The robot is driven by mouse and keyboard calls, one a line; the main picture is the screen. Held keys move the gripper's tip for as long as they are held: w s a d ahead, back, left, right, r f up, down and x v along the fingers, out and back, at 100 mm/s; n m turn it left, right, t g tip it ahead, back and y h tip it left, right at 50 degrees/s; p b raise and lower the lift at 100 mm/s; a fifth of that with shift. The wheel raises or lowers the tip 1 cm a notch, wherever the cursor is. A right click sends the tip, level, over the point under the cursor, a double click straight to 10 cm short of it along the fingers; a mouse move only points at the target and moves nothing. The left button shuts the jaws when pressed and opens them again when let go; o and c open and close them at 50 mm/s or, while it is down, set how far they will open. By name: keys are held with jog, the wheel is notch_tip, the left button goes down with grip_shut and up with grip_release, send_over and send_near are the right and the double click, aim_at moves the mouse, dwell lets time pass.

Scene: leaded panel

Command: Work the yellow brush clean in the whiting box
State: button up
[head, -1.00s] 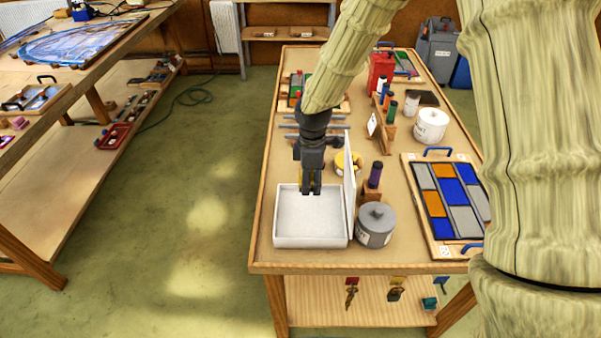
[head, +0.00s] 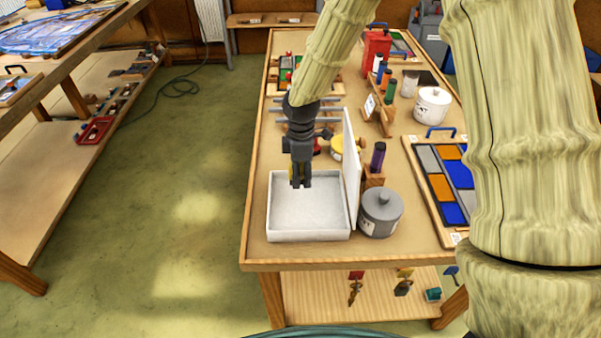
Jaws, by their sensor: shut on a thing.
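The whiting box (head: 308,236) is a white open tray near the front of the bench, filled with pale whiting. Its lid (head: 351,165) stands upright along the right side. My gripper (head: 301,184) points down over the back left part of the box.
A grey lidded pot (head: 381,212) and a purple-topped stick in a wooden block (head: 374,176) stand right of the box. A yellow tin (head: 337,147) is behind it. A panel of coloured glass (head: 445,180) lies at the right. The bench's front edge is clear.

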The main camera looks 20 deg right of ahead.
aim_at(302, 209)
jog(key=shift+f+b, duration=1.9)
jog(key=shift+f, duration=0.5)
jog(key=shift+f, duration=0.45)
dwell(1.0)
jog(key=shift+s, duration=0.1)
jog(key=shift+s+a+p, duration=0.2)
jog(key=shift+s+a, duration=0.05)
jog(key=shift+s, duration=0.5)
jog(key=shift+s+a+p, duration=0.2)
jog(key=shift+s, duration=0.55)
jog(key=shift+s+a, duration=0.1)
jog(key=shift+s, duration=0.25)
jog(key=shift+s+a, duration=0.15)
jog(key=shift+s, duration=0.4)
jog(key=shift+s+a, duration=0.15)
jog(key=shift+s, duration=0.4)
jog(key=shift+s, duration=0.1)
